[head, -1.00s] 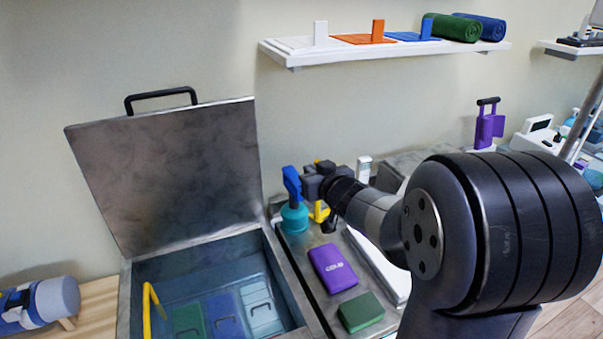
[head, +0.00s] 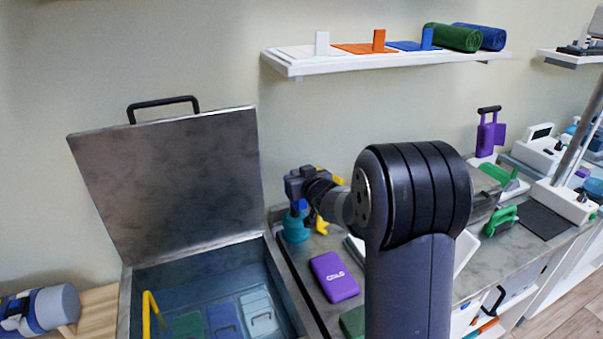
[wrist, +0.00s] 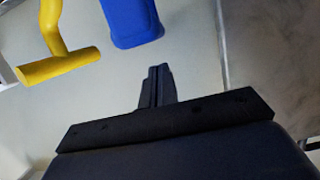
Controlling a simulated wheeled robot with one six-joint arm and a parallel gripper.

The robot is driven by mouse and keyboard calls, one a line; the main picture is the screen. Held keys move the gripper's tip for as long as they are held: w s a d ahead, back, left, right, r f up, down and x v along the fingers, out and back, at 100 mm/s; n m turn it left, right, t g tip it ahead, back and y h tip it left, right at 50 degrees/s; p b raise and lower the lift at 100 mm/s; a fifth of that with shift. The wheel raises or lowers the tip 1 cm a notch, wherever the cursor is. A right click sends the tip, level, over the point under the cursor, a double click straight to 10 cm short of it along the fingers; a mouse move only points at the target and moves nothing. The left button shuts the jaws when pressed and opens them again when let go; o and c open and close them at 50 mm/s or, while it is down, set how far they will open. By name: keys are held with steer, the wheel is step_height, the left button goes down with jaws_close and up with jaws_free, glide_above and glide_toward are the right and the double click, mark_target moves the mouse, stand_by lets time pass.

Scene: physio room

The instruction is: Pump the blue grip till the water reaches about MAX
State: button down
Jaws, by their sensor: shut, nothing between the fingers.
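The blue grip (head: 299,206) tops a teal pump body (head: 295,228) just right of the open metal tank (head: 272,262). My gripper (head: 291,187) is above and in front of the grip in the head view and hides its upper part. In the wrist view, the fingers (wrist: 157,72) are together and empty. The blue grip (wrist: 134,18) lies beyond their tips, slightly left, with a visible gap in the picture. Bluish water (head: 205,285) covers the colored packs in the tank. I cannot make out a MAX mark.
A yellow handle (wrist: 58,62) is left of the fingers. A purple box (head: 334,277) and a partly hidden green box (head: 352,321) lie on the counter. The tank lid (head: 170,180) stands open at the back. A wall shelf (head: 380,58) is above.

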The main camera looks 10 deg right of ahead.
steer(key=shift+f, duration=1)
steer(key=shift+f, duration=0.1)
step_height(320, 180, down, 6)
steer(key=b, duration=0.5)
steer(key=shift+s+r, duration=0.1)
steer(key=shift+r, duration=0.1)
